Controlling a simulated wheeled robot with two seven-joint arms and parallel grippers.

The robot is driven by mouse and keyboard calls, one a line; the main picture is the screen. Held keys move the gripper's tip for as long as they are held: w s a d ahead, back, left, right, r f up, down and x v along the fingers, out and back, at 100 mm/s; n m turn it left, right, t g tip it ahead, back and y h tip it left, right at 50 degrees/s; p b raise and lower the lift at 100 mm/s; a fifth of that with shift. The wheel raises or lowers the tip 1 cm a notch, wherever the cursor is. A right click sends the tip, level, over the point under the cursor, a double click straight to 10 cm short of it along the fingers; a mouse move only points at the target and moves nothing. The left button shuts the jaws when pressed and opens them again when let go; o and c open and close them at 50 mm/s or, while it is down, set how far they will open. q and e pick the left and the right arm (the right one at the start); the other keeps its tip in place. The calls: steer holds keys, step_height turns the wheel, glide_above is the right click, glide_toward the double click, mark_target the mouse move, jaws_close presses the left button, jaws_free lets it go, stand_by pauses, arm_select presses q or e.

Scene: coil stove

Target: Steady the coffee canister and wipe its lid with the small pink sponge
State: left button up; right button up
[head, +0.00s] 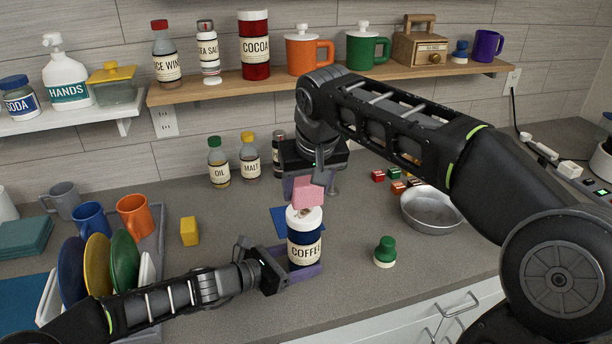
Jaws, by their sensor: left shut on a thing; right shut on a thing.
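The coffee canister (305,249) stands upright on the grey counter, dark blue with a cream label. Its white lid (298,221) carries a brownish smudge near the top. My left gripper (292,268) comes in low from the left and is shut on the canister's lower body. My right gripper (307,185) comes down from above and is shut on the small pink sponge (309,194). The sponge is just above the back part of the lid; I cannot tell whether they touch.
A green-topped small jar (385,252) and a round metal pan (431,209) stand to the right. A yellow block (189,231) and a dish rack with plates (124,262) are at left. Oil (218,162) and malt (250,157) bottles stand behind. The front counter is clear.

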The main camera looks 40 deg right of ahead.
mark_target(306, 204)
step_height(306, 204, down, 4)
steer(key=shift+r, duration=0.2)
steer(key=shift+w+d+f, duration=0.1)
steer(key=shift+w+f, duration=0.1)
steer(key=shift+w, duration=0.05)
steer(key=shift+c, duration=0.5)
steer(key=shift+w+d, duration=0.35)
steer(key=shift+w, duration=0.45)
steer(key=shift+w+d, duration=0.3)
steer(key=shift+w, duration=0.45)
steer(key=shift+s+a, duration=0.25)
steer(key=shift+s, duration=0.35)
steer(key=shift+s+a, duration=0.25)
steer(key=shift+s, duration=0.4)
steer(key=shift+s+a, duration=0.25)
steer(key=shift+s, duration=0.35)
steer(key=shift+r, duration=4.1)
arm_select(q)
steer(key=o, duration=1.5)
